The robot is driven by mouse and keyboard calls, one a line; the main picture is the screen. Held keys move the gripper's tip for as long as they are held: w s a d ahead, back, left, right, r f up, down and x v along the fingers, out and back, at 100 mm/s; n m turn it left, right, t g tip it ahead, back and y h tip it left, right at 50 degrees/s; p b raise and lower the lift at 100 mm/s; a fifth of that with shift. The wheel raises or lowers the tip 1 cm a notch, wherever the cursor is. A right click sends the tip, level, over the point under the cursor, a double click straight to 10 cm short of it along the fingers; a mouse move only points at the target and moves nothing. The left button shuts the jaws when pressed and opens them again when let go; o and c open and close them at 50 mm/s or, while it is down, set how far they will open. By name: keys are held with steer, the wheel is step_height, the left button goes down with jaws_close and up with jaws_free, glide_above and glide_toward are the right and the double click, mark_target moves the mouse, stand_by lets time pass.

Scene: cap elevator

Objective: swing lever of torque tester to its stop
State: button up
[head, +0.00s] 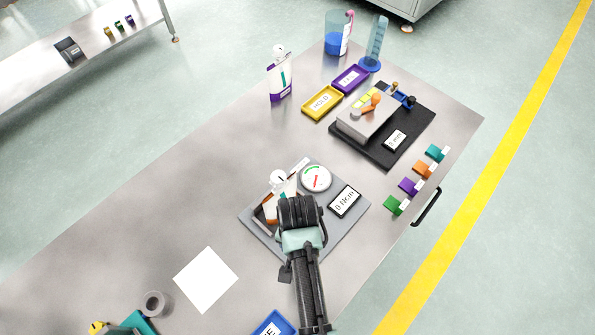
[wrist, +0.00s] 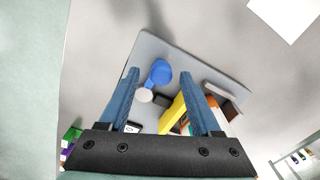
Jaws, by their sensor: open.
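The torque tester is a grey plate (head: 252,219) with a round dial gauge (head: 316,178) and a display (head: 345,201) that reads 0 Ncm. A pouch with a white cap (head: 279,178) stands in its holder. In the wrist view, a blue rounded part (wrist: 160,72), which looks like the lever's knob, shows between my open fingers. My gripper (wrist: 159,77) is above the plate (wrist: 150,46); I cannot tell whether it touches the knob. A yellow bar (wrist: 172,115) lies beside the right finger. In the head view my arm hides the knob and fingertips.
A black-based device (head: 379,152) stands farther back, near a yellow tray (head: 322,103) and a purple tray (head: 351,79). Another pouch (head: 280,85) stands behind. A white sheet (head: 206,279) lies front left.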

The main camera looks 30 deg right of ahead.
steer(key=shift+w+f, duration=0.1)
steer(key=shift+f, duration=0.6)
jaws_close()
stand_by(1.0)
